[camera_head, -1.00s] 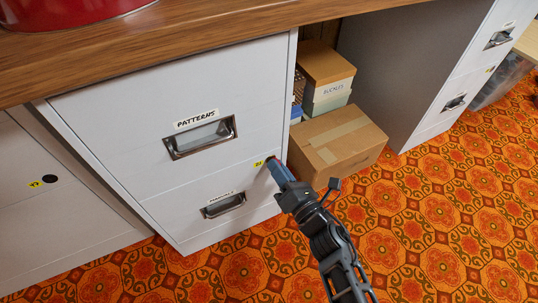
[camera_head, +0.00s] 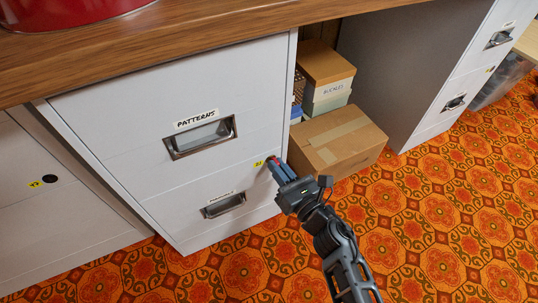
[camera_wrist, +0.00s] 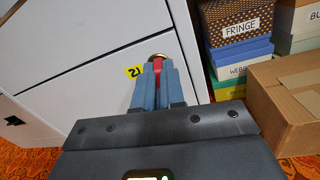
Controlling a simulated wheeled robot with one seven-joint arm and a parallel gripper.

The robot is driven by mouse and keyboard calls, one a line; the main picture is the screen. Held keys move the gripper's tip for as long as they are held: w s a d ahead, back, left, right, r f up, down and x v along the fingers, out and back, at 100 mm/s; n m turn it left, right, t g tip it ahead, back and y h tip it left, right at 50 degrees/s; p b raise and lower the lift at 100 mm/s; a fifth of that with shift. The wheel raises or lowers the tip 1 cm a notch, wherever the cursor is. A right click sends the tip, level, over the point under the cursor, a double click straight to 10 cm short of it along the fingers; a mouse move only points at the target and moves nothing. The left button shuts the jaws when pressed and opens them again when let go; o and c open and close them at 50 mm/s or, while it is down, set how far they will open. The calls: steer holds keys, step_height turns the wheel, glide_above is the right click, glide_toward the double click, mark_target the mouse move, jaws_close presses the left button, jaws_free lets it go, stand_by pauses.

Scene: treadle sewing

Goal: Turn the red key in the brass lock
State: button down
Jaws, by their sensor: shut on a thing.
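The red key (camera_wrist: 158,65) stands in the brass lock (camera_wrist: 158,57) on the front of the white filing cabinet, beside a yellow tag marked 21 (camera_wrist: 134,71). In the head view the key's red (camera_head: 273,159) shows only as a small spot at the cabinet's right edge. My gripper (camera_wrist: 158,72) is shut on the key, with a blue finger on either side of it. The fingers hide most of the key, and I cannot tell its exact angle. The cabinet's upper drawer, labelled PATTERNS (camera_head: 196,119), and its lower drawer (camera_head: 223,205) look closed.
A cardboard box (camera_head: 340,142) and stacked boxes, one labelled BUCKLES (camera_head: 327,88), stand just right of the cabinet. A wooden tabletop (camera_head: 170,45) overhangs it. Another grey cabinet (camera_head: 410,65) stands at right. The orange patterned floor (camera_head: 440,220) is clear in front.

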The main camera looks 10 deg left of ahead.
steer(key=shift+r+n, duration=0.1)
steer(key=shift+n, duration=1)
steer(key=c, duration=1.1)
jaws_free()
steer(key=shift+c, duration=0.2)
steer(key=shift+c, duration=0.5)
steer(key=p+v, duration=0.2)
steer(key=v, duration=0.5)
steer(key=shift+s+a, duration=0.2)
steer(key=shift+a, duration=0.05)
